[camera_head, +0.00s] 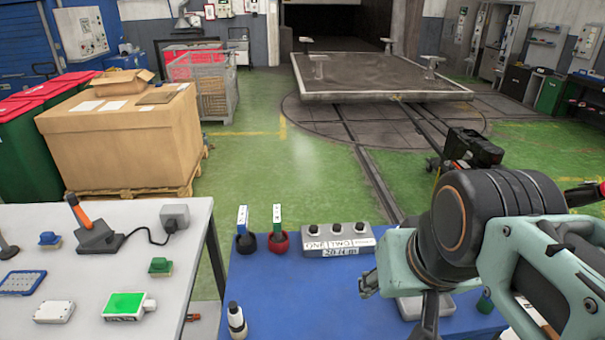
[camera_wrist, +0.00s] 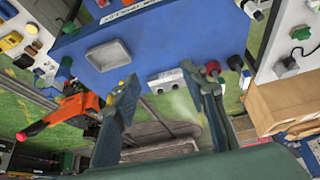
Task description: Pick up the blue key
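The blue key (camera_head: 242,219), with a blue and white tag, stands upright in a black round holder (camera_head: 246,243) on the blue table (camera_head: 290,300). A green-tagged key (camera_head: 277,218) stands just to its right in a red holder (camera_head: 278,243). My gripper (camera_head: 398,298) is to the right of both keys, beyond the grey button box. In the wrist view my gripper (camera_wrist: 160,74) has its two fingers spread with nothing held between them. There the black holder (camera_wrist: 236,62) and red holder (camera_wrist: 213,68) show outside the right finger.
A grey button box (camera_head: 338,238) stands right of the keys. A light tray (camera_head: 408,306) lies partly behind my gripper. A black and white upright object (camera_head: 236,320) stands at the table's front left. A white table (camera_head: 60,280) with several devices adjoins at left.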

